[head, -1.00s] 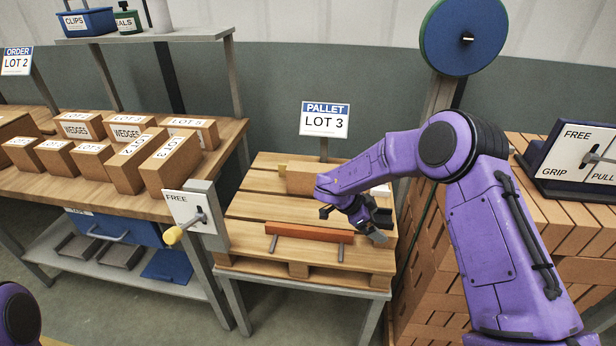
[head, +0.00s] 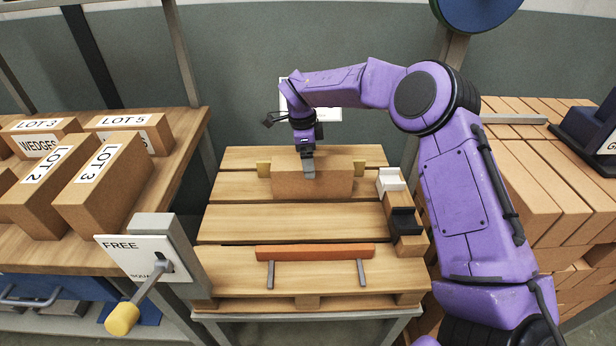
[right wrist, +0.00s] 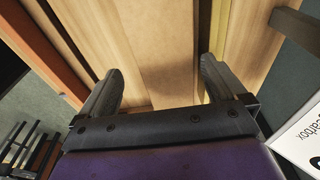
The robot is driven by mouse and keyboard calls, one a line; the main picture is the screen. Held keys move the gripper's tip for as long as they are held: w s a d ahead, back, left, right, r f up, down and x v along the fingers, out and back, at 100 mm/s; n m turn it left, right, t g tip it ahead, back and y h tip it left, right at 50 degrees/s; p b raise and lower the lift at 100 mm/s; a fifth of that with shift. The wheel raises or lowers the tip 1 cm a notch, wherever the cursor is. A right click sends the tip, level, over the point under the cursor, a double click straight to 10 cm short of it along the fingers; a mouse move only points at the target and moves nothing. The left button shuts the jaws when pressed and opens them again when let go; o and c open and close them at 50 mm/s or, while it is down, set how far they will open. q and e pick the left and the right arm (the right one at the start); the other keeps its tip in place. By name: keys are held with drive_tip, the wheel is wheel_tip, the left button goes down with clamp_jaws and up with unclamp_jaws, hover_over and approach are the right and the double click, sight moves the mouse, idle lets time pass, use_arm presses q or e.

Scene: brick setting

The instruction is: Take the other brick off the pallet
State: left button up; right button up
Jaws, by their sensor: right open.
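A tan brick (head: 325,180) lies at the back of the wooden pallet (head: 290,223), between small yellowish blocks at its ends. My right gripper (head: 308,172) points down over this brick, with one finger showing against its front face. In the right wrist view, my right gripper (right wrist: 162,92) is open, and its fingers stand either side of the brick's tan surface (right wrist: 165,45). I cannot tell whether they touch it. A long orange-red bar (head: 315,252) lies near the pallet's front edge, by two grey strips. My left gripper is out of view.
A lever panel marked FREE (head: 145,255) stands at the pallet's left front. A white block (head: 390,180) and a black block (head: 403,220) sit along its right edge. A table with labelled bricks (head: 110,185) is at left, and stacked bricks (head: 540,190) are at right.

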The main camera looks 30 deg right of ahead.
drive_tip(key=f, duration=0.3)
drive_tip(key=d+f, duration=0.1)
drive_tip(key=f, duration=0.3)
drive_tip(key=shift+d+f+p, duration=0.2)
drive_tip(key=shift+p, duration=0.2)
drive_tip(key=c, duration=1.8)
drive_tip(key=shift+w+r, duration=0.1)
clamp_jaws()
